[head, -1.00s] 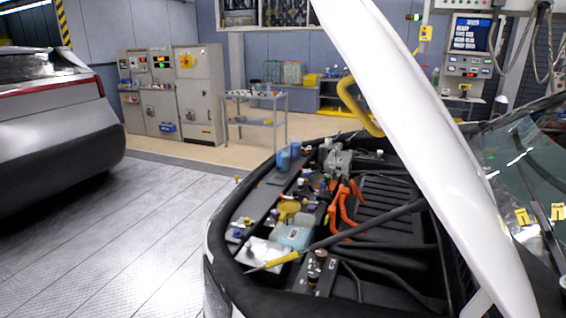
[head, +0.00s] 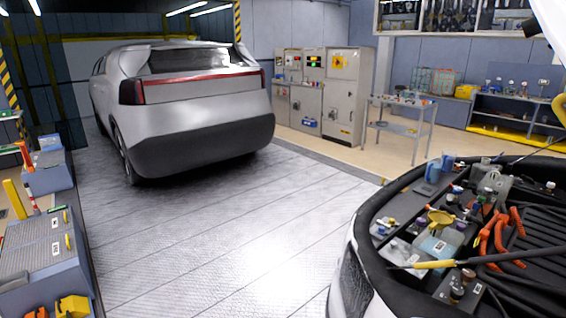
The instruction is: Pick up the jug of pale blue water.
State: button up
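Two small blue containers (head: 433,172) stand at the far left corner of the open engine bay. One of them may be the jug, but they are too small to tell. A pale blue translucent tank or container (head: 438,245) sits nearer in the engine bay, just below a yellow funnel-like part (head: 440,218). I cannot tell if it is a loose jug or part of the car. My gripper is not in view.
Clear floor (head: 230,235) lies between the engine bay and a parked silver car (head: 200,105). Grey tool cabinets (head: 40,250) stand at the left edge. A yellow-handled rod (head: 450,264) lies across the bay. A metal trolley (head: 402,103) stands behind.

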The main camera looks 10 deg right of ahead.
aim_at(434, 164)
jog(key=i+j+z, duration=0.15)
jog(key=i+j, duration=0.4)
jog(key=i, duration=0.4)
jog(key=i+j+z, duration=0.15)
jog(key=i+j, duration=0.5)
jog(key=i, duration=0.25)
jog(key=i+j+z, duration=0.15)
jog(key=i+j, duration=0.65)
jog(key=i+l+z, duration=0.2)
jog(key=i+z, duration=0.45)
jog(key=i, duration=0.25)
jog(key=i+z, duration=0.35)
jog(key=i+j+z, duration=0.15)
jog(key=i+z, duration=0.15)
jog(key=i, duration=0.25)
jog(key=i+j+z, duration=0.65)
jog(key=i, duration=0.2)
jog(key=i+l+z, duration=0.6)
jog(key=i, duration=0.2)
jog(key=l, duration=0.05)
